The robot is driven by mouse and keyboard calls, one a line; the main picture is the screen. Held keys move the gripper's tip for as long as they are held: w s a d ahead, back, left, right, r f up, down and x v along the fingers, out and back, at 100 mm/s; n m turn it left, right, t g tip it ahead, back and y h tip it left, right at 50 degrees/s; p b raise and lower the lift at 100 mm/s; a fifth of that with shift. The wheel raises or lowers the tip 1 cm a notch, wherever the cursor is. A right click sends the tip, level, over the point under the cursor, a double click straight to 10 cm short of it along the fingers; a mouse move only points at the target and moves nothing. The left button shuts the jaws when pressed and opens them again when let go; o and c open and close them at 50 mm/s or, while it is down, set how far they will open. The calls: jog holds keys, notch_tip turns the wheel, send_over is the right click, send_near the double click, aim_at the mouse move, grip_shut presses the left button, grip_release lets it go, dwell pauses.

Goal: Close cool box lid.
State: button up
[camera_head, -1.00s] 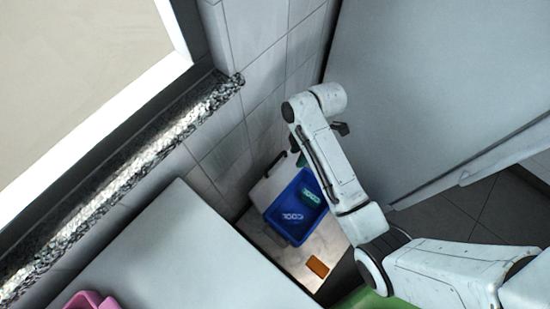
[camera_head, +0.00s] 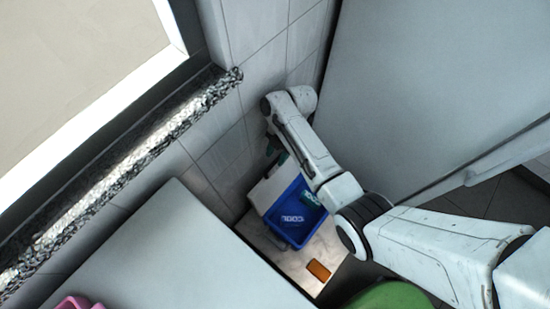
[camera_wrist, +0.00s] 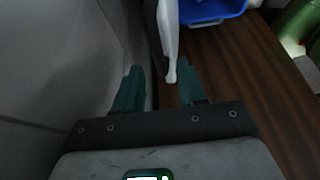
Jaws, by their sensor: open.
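The cool box (camera_head: 292,218) is a blue open-topped tub low in the corner in the head view. Its white lid (camera_head: 268,188) stands raised on the wall side. A green item lies inside the box. My gripper (camera_head: 278,155) is just above the lid, partly hidden by my arm. In the wrist view my gripper (camera_wrist: 158,90) is open with green fingers. The white lid edge (camera_wrist: 168,45) reaches down between the fingertips, nearer the right one; contact cannot be told. The blue box (camera_wrist: 208,10) shows at the top.
An orange block (camera_head: 318,270) lies in front of the box. A grey-white worktop (camera_head: 180,250) is at left, a tiled wall (camera_head: 220,155) behind, and a large pale panel (camera_head: 420,90) at right. A green round object (camera_head: 390,296) is at the bottom.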

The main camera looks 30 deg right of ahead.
jog(key=shift+x, duration=1.25)
jog(key=shift+c, duration=0.3)
grip_shut()
